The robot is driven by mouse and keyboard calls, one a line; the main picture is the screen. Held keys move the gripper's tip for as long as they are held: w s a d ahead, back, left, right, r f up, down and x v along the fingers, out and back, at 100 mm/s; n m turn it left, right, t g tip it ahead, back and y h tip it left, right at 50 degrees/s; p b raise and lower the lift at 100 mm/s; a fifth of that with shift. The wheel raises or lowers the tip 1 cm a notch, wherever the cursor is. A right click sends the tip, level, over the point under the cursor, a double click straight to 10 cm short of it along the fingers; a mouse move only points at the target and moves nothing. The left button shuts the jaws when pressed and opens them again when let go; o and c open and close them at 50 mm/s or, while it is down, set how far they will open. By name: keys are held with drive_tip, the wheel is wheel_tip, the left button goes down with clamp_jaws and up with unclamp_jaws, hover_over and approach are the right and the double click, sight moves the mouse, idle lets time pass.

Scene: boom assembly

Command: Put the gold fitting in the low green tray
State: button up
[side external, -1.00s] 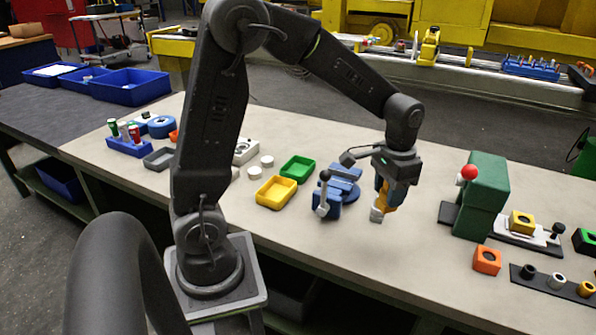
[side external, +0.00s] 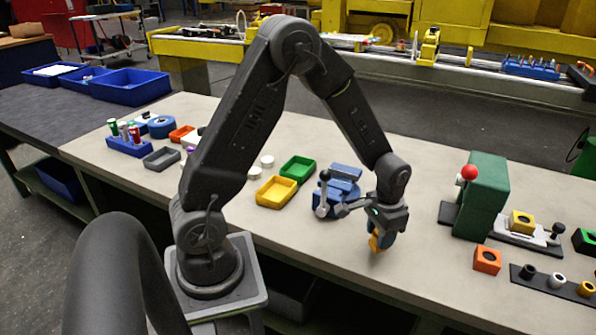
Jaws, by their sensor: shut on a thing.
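My gripper (side external: 380,243) points down low over the front part of the bench, right of the blue vise. It is shut on a small gold piece, the gold fitting (side external: 375,242), which shows at the fingertips and is partly hidden by the fingers. I cannot tell whether the fitting touches the bench. The low green tray (side external: 297,168) stands to the left and farther back, behind the yellow tray. It looks empty.
The yellow tray (side external: 276,192) and the blue vise (side external: 338,192) with its lever stand between my gripper and the green tray. A green press (side external: 483,197) with a red knob and an orange block (side external: 487,260) are to the right.

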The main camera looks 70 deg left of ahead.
drive_tip(key=shift+r, duration=0.1)
drive_tip(key=r, duration=0.8)
drive_tip(key=a+r, duration=0.1)
drive_tip(key=r, duration=0.3)
drive_tip(key=shift+w+r, duration=0.15)
drive_tip(key=w+a+n, duration=0.2)
drive_tip(key=a+n, duration=0.2)
drive_tip(key=a, duration=0.7)
drive_tip(key=n, duration=0.8)
hover_over(298, 173)
wheel_tip(298, 173, down, 10)
drive_tip(key=shift+f, duration=1.4)
drive_tip(key=shift+f, duration=0.4)
